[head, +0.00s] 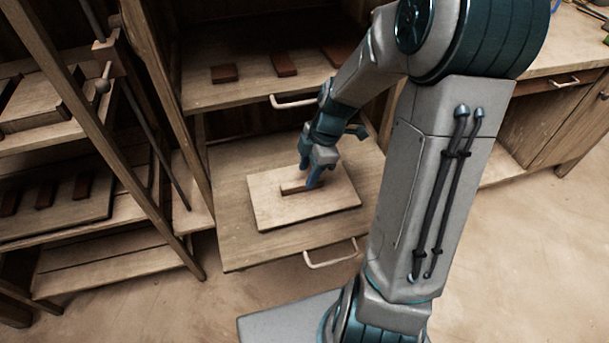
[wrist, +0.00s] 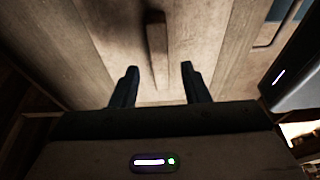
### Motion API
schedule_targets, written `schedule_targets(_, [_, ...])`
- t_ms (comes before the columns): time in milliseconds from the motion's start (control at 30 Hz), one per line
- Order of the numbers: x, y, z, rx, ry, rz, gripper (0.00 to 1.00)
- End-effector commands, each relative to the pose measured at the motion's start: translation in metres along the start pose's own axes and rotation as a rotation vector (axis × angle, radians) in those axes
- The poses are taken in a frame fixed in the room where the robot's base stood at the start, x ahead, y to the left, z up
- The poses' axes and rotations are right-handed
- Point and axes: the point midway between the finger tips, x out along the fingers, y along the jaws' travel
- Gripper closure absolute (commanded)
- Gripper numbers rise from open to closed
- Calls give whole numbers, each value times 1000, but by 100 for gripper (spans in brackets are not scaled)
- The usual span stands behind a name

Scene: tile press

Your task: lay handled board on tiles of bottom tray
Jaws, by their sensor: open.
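The handled board (head: 302,213) is a pale wooden rectangle with a dark bar handle (head: 293,187) across its middle. It lies flat over the pulled-out bottom tray (head: 237,256); whatever is under it is hidden. My gripper (head: 316,178) is at the handle in the head view. In the wrist view my gripper (wrist: 158,85) has its two fingers spread apart, with the handle (wrist: 157,48) in line with the gap between them, and the board (wrist: 195,40) behind. The fingers do not visibly press on the handle.
An upper tray (head: 252,94) holds several dark tiles. The bottom tray has a front pull handle (head: 331,254). A wooden rack (head: 60,190) with boards and tiles stands at left, and a counter (head: 560,65) is at right. Floor is clear in front.

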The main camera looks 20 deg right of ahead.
Motion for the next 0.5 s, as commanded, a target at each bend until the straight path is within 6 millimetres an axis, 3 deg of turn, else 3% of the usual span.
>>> schedule_targets(33, [-12,1,0,1,-2,4,58])
schedule_targets(200, [-33,0,0,1,-1,2,58])
schedule_targets(500, [-48,-14,-8,145,-56,3,58])
